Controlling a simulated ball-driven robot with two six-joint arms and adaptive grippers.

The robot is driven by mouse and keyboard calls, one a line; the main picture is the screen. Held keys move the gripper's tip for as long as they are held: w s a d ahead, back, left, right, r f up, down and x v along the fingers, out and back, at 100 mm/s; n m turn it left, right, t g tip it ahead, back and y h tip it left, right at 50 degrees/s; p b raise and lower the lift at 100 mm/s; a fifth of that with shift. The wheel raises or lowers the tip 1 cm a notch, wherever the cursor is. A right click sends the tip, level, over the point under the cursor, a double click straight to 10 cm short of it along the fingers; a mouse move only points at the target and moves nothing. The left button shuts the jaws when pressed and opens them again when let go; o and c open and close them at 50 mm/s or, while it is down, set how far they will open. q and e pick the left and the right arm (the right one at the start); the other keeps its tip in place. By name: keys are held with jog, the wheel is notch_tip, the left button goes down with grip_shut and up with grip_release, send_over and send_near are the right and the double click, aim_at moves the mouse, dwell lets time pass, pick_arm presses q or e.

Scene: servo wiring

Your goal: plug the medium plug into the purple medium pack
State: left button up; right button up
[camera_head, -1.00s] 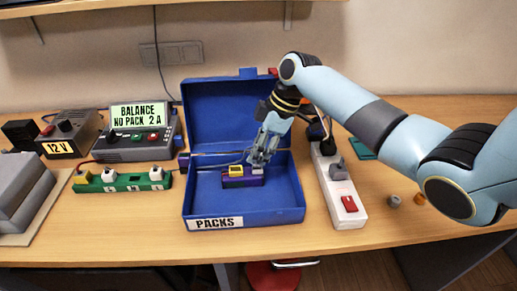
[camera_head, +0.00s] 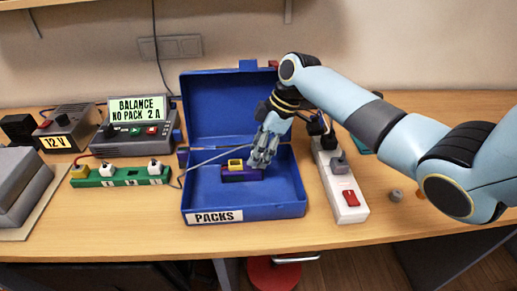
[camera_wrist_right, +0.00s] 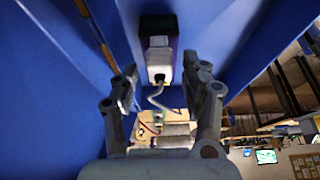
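The purple pack (camera_head: 229,176) lies in the blue box, with a yellow socket piece (camera_head: 236,163) on its top left. My right gripper (camera_head: 262,160) points down into the box at the pack's right end and hides part of it. In the right wrist view its fingers (camera_wrist_right: 159,88) are open, with gaps either side of a white plug (camera_wrist_right: 158,60) on a grey cable. The plug is at the end of the dark purple pack (camera_wrist_right: 160,24); whether it is fully seated cannot be told. My left gripper is not in view.
The blue box (camera_head: 270,211) has an upright open lid behind. A green strip (camera_head: 120,182) and a charger reading "NO PACK" (camera_head: 139,109) stand left; a white power strip (camera_head: 346,192) stands right. The cable (camera_head: 205,161) crosses the box's left wall.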

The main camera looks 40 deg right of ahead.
jog(key=v, duration=1.2)
dwell(0.5)
